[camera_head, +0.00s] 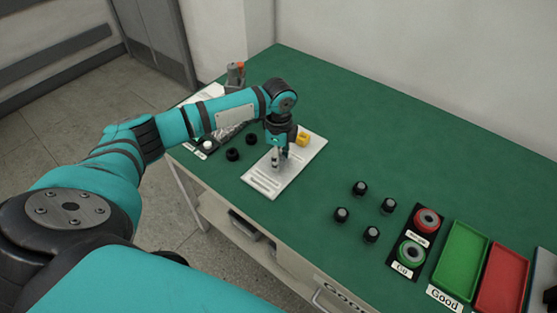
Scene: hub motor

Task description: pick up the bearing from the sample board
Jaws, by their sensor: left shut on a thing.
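My left gripper (276,164) points down over the white board (263,181), which I take to be the sample board, on the green table. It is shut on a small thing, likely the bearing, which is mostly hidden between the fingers. I cannot tell whether the thing still touches the board. A yellow piece (302,139) sits at the board's right back part. My right gripper is not in view.
Several black cylinders (360,188) stand right of the board; two dark round pieces (232,154) lie left of it. A ring-gauge plate (405,268), a green tray (461,253) and a red tray (502,278) are at the right.

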